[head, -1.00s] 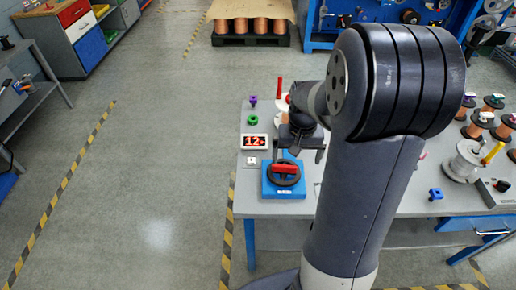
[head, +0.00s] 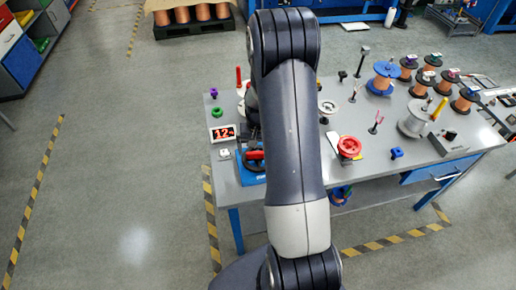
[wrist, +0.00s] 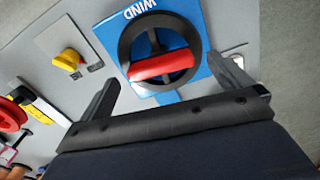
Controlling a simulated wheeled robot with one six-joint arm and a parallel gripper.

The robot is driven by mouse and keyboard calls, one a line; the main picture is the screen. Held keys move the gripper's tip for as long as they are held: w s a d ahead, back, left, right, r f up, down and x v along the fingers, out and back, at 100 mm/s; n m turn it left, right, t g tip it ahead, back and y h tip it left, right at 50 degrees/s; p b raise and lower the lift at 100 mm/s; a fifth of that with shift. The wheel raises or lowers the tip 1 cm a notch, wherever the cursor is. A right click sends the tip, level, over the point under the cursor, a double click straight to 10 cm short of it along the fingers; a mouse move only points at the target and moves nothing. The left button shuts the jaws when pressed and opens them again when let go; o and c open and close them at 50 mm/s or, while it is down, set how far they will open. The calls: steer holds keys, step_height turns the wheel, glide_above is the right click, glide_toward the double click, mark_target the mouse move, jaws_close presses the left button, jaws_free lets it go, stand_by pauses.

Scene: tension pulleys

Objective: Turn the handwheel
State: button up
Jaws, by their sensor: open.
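The handwheel (wrist: 126,54) is a black ring with a red grip bar (wrist: 163,65) across it. It sits on a blue base (wrist: 188,15) marked WIND. In the head view only a red and dark part of the handwheel (head: 254,155) shows beside my arm, at the near left of the table. My gripper (wrist: 162,72) is open in the wrist view, one finger on each side of the red bar. The fingers appear apart from the bar; their height over it is hard to tell.
A display reading 12 (head: 222,133) stands just behind the handwheel on the grey table (head: 375,185). A yellow knob (wrist: 68,60) is nearby. The floor left of the table is clear.

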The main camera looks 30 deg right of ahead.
steer(key=shift+f, duration=0.75)
steer(key=c, duration=1)
steer(key=shift+f+m+b, duration=0.2)
steer(key=shift+m+b, duration=0.2)
steer(key=shift+b, duration=0.3)
steer(key=shift+r+m+b, duration=0.1)
steer(key=shift+m+b, duration=0.3)
steer(key=shift+r, duration=0.1)
steer(key=o, duration=1)
